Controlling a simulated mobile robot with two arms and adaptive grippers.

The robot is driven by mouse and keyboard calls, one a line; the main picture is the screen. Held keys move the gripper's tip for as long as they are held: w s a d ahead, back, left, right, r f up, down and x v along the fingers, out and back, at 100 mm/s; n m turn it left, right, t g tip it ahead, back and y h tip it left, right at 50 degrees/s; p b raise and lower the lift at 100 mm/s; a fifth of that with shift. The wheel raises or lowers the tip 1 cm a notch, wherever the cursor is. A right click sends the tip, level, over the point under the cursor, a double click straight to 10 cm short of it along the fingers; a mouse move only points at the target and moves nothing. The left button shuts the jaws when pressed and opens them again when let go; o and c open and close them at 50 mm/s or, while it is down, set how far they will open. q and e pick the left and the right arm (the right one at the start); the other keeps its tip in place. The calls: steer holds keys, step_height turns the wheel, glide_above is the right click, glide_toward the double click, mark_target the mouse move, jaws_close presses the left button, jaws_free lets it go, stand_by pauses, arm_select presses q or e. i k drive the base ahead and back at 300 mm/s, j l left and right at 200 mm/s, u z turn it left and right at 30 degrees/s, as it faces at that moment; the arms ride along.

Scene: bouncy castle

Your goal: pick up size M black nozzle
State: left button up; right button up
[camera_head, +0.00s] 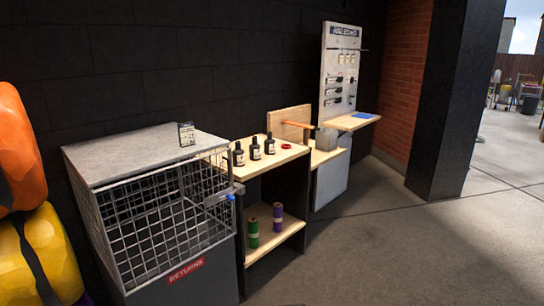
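A tall white board (339,75) stands against the dark wall at the back, with a sign along its top. Several small black items (333,91) are mounted on it in rows, with pale labels near them. They may be nozzles, but they are too small for me to tell their type or read any size. Neither of my grippers is in the head view.
A wire returns cage (170,225) stands front left, with a small card (187,133) on top. Beside it a wooden shelf unit (272,240) holds dark bottles (255,148) and rolls (277,217). A blue item (362,115) lies on the board's ledge. Floor at right is clear.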

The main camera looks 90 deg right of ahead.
mark_target(239, 159)
steer(key=z, duration=2.55)
